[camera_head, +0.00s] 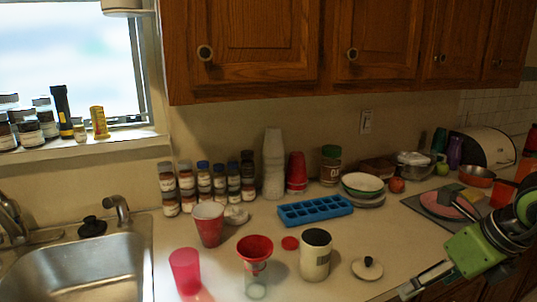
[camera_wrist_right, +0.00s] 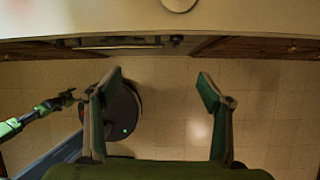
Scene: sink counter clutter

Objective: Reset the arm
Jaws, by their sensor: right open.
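My right gripper (camera_wrist_right: 160,85) is open in the right wrist view. Its two green fingers stand wide apart with nothing between them, above a tiled floor. In the head view my green right arm comes in at the lower right, and its gripper (camera_head: 424,281) is over the counter's front edge, to the right of the cream canister (camera_head: 316,254) and the white lid with a black knob (camera_head: 367,268). It holds nothing that I can see. My left gripper does not show in the head view. A green arm part of mine shows at the left of the wrist view.
A sink (camera_head: 80,270) is at left. Wooden cabinets (camera_head: 240,45) hang above.

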